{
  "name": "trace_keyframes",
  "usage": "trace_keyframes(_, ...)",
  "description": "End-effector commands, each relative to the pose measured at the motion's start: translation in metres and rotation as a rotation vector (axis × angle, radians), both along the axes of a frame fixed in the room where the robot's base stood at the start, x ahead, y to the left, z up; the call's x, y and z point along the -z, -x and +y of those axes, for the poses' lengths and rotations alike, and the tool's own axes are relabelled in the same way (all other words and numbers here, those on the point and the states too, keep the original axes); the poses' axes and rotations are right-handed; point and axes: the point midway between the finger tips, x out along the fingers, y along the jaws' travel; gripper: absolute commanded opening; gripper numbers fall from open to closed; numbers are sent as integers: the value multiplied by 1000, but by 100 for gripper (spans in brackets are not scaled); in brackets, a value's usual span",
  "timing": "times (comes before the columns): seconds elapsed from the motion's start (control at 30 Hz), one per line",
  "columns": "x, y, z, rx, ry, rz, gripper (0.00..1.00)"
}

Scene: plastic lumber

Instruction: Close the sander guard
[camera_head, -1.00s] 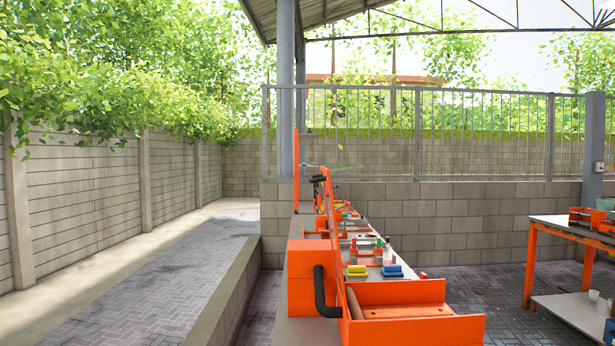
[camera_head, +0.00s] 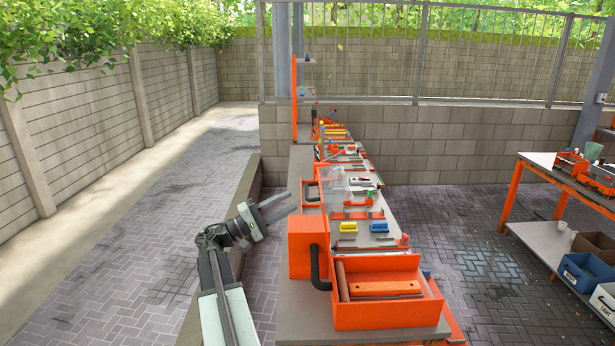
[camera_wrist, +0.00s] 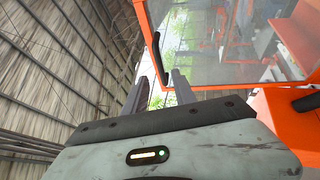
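The sander is an orange machine (camera_head: 307,250) with a black hose or handle on its side and an open orange tray in front. In the wrist view, a clear panel in an orange frame (camera_wrist: 225,87), which looks like the sander guard, fills the upper right. A black handle (camera_wrist: 158,55) shows on its left edge. In the head view the panel appears raised and nearly edge-on, so its angle is hard to judge. My gripper (camera_head: 286,205) is left of the machine, and in the wrist view (camera_wrist: 160,78) its fingers are apart, empty, near the panel's lower left corner.
A long bench (camera_head: 380,208) with several blocks and tools runs away behind the sander. A low kerb (camera_head: 205,305) lies to the left, with a paved path beyond. A second table (camera_head: 570,185) stands at the right, with boxes beneath.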

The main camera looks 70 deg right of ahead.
Motion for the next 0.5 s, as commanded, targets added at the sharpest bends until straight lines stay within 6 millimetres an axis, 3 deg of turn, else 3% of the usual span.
trace_keyframes(0.17, -3, 7, -7, 0, -1, 1, 32)
trace_keyframes(0.5, -21, 47, -46, 1, -1, -2, 32)
